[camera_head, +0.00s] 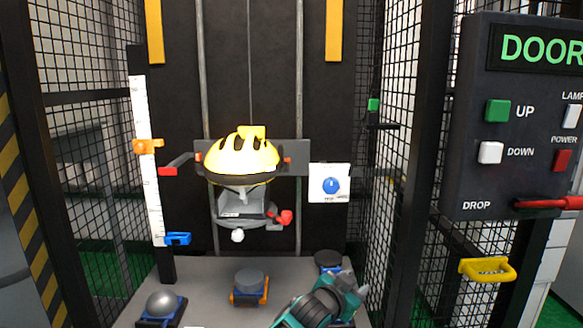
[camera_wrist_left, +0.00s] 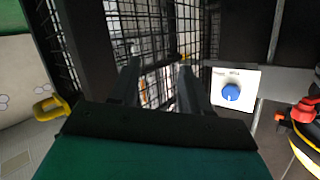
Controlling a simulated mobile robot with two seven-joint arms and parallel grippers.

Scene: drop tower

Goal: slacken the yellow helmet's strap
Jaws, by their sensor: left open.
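The yellow helmet (camera_head: 240,158) sits in the middle of the tower on a grey holder (camera_head: 245,208). A red knob (camera_head: 285,217) is at the holder's right and a white ball (camera_head: 237,236) is below it. The strap cannot be told apart clearly under the helmet. In the left wrist view, part of the yellow helmet (camera_wrist_left: 306,153) shows at the right edge, beside a red knob (camera_wrist_left: 305,109). My left gripper (camera_head: 356,287) is low at the front right, apart from the helmet. Its open, empty fingers (camera_wrist_left: 160,78) show in the wrist view. My right gripper is not in view.
A white panel with a blue dial (camera_head: 331,185) is right of the helmet. A ruler (camera_head: 147,170) with orange and blue sliders stands at left. Several small fixtures, including a grey dome (camera_head: 161,303), stand on the base. Mesh walls and a control box (camera_head: 475,180) flank the right.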

